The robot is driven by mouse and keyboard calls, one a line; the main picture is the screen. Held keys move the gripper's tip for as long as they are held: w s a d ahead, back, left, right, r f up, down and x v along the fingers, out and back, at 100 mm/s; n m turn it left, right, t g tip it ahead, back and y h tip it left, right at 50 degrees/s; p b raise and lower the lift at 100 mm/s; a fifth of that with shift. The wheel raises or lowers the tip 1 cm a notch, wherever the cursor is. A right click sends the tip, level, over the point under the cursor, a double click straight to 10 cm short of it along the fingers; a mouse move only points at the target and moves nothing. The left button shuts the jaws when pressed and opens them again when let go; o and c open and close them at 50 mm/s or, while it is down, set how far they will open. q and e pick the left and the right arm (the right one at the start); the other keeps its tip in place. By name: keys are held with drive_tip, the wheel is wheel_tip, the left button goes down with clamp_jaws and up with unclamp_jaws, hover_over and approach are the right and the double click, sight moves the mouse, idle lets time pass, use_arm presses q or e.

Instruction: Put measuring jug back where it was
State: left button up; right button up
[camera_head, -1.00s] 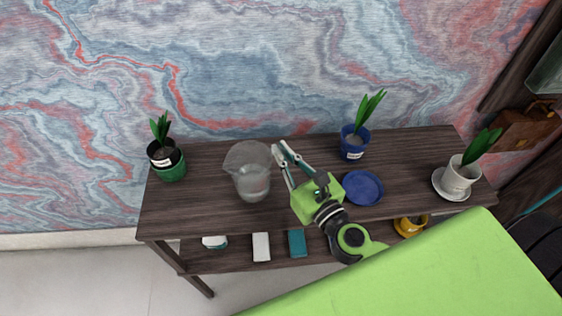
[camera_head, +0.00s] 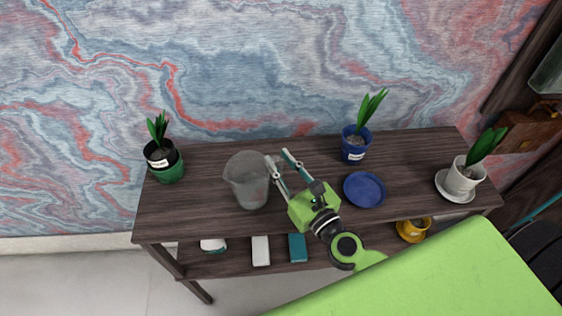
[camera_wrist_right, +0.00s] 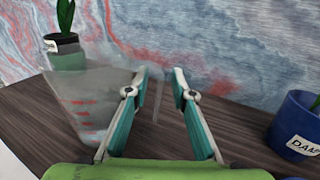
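The clear measuring jug (camera_head: 246,182) stands upright on the dark wooden table, left of its middle. It also shows at the left of the right wrist view (camera_wrist_right: 88,105), with red markings on its side. My right gripper (camera_head: 278,156) is just right of the jug, its two fingers spread. In the right wrist view the fingers (camera_wrist_right: 162,73) are apart, with a thin clear strip between them that may be the jug's handle. I cannot tell whether a finger touches the jug. My left gripper is not in view.
A blue-potted plant (camera_head: 353,152) and an empty blue saucer (camera_head: 364,190) are to the right. A white-potted plant (camera_head: 465,180) stands on a white saucer at the right end. Table space around the jug's left is clear.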

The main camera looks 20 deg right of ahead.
drive_tip(key=shift+r, duration=0.15)
drive_tip(key=shift+s, duration=0.25)
drive_tip(key=s+b, duration=0.1)
drive_tip(key=s, duration=0.2)
drive_tip(key=s+d+b, duration=0.1)
drive_tip(key=s+b, duration=0.1)
drive_tip(key=s, duration=0.1)
drive_tip(key=s+b, duration=0.1)
drive_tip(key=s, duration=0.3)
drive_tip(key=shift+d+f+b, duration=0.2)
drive_tip(key=shift+d+b, duration=0.1)
drive_tip(key=shift+b, duration=0.1)
drive_tip(key=shift+s+d+r, duration=0.1)
drive_tip(key=shift+s+r, duration=0.1)
drive_tip(key=shift+s, duration=0.5)
